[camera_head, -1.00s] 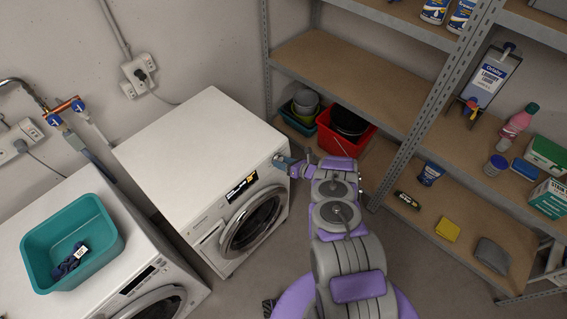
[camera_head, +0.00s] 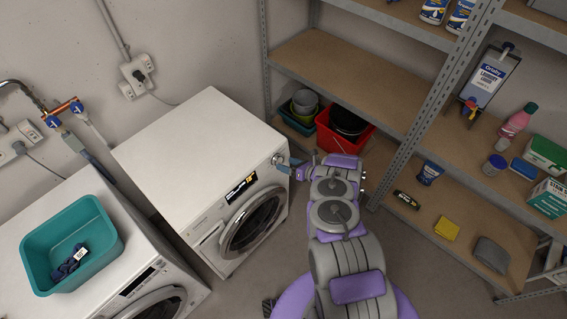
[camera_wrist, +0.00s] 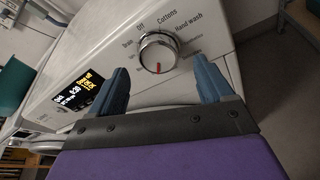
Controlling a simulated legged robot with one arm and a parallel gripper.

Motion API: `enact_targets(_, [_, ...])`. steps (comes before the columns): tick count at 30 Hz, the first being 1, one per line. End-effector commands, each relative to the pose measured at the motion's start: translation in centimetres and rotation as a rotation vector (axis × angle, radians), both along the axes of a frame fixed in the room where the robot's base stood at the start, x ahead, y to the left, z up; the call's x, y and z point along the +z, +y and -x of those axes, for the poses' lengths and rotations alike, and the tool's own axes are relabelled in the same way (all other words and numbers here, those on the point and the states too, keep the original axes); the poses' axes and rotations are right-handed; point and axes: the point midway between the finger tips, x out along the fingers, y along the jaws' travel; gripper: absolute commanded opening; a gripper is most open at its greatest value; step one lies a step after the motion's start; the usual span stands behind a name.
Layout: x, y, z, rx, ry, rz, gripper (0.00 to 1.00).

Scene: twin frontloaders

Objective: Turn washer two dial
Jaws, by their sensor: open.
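The washer (camera_head: 205,170) on the right of the pair is white, with a round door and a lit display at its front. Its silver dial (camera_wrist: 157,52) has a red mark pointing down in the wrist view, with printed labels such as Off, Cottons and Hand wash around it. The dial also shows in the head view (camera_head: 277,160). My gripper (camera_wrist: 163,82) is open, its two blue-grey fingers spread on either side of the dial's line. The fingers look apart from the dial, which sits between and a little beyond their tips. The gripper holds nothing.
A second white washer (camera_head: 165,262) stands at the left with a teal basin (camera_head: 38,262) on top, holding dark cloth. A metal shelf unit at the right holds a red tub (camera_head: 324,130), bottles and boxes. Grey floor lies between washers and shelves.

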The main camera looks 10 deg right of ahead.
Motion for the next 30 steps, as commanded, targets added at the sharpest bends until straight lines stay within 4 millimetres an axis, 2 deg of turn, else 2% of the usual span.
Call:
enact_targets(6, [1.4, -3.3, 3.4, -0.003, 0.005, 0.001, 0.8])
enact_targets(16, [3.4, -7.6, 8.0, -0.002, 0.004, 0.002, 0.8])
enact_targets(22, [3.8, -9.0, 9.5, -0.002, 0.006, 0.002, 0.8])
enact_targets(30, [4.0, -9.3, 9.9, -0.001, 0.006, 0.002, 0.8])
